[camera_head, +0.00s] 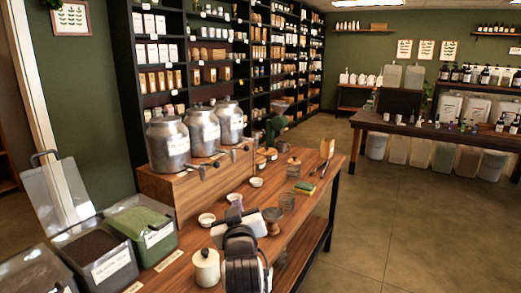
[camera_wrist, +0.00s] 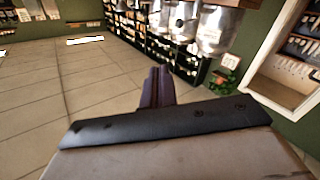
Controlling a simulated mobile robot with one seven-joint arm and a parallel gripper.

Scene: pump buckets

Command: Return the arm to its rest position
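My gripper shows in the wrist view (camera_wrist: 158,82) with its two dark fingers close together and nothing visible between them. In the head view my arm rises at the bottom middle, and the gripper (camera_head: 236,201) is above the wooden counter (camera_head: 323,178), near the small white bowls. Part of the counter behind my arm is hidden. In the wrist view the fingers point out over the tiled floor (camera_wrist: 75,85), clear of any object.
Three metal canisters with taps, one of them at the left (camera_head: 168,144), stand on a wooden box (camera_head: 172,187). A white lidded jar (camera_head: 206,267), a white bowl (camera_head: 207,219) and a bin of green grains (camera_head: 140,226) are near my arm. Open floor (camera_head: 400,215) lies right.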

